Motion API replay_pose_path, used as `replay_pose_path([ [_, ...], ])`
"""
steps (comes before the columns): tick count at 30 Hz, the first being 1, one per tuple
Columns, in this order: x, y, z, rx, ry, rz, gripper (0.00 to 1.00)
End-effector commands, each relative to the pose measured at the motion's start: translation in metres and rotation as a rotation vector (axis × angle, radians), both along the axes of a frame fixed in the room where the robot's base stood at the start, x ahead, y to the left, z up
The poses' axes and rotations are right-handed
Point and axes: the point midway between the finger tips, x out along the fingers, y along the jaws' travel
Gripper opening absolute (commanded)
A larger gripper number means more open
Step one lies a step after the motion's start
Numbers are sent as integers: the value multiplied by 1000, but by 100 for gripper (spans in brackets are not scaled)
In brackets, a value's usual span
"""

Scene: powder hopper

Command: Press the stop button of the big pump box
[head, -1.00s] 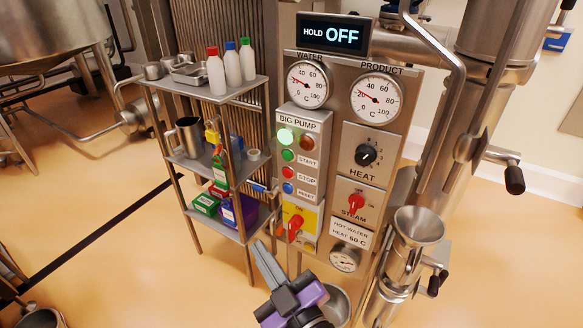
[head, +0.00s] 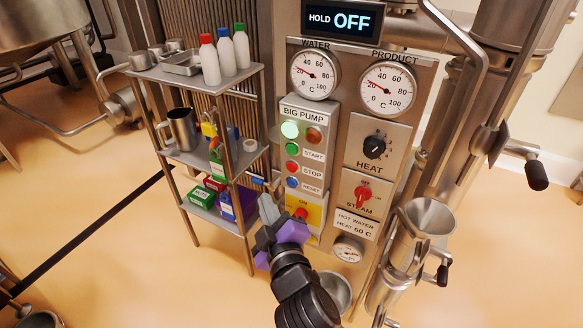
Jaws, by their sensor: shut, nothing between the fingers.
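Below are the green start button (head: 292,149), the red stop button (head: 292,167) and the blue reset button (head: 291,182). The stop button is in full view. My gripper (head: 266,203) is shut and empty, with its tips up, below and left of the stop button and apart from it in the picture. My purple gripper body partly covers the yellow switch plate (head: 315,211).
A metal shelf (head: 247,82) with bottles, a jug and small boxes stands close on the left. Right of the pump box are the heat knob (head: 374,147), red steam knob (head: 362,195) and a metal funnel (head: 428,216). A steel cup (head: 336,290) sits below.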

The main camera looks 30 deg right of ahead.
Motion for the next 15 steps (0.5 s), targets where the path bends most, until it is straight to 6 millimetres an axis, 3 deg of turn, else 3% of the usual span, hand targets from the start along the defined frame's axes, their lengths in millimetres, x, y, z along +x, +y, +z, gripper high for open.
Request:
replay_pose_path([
  [15,33,-47,4,1,0,-3,0],
])
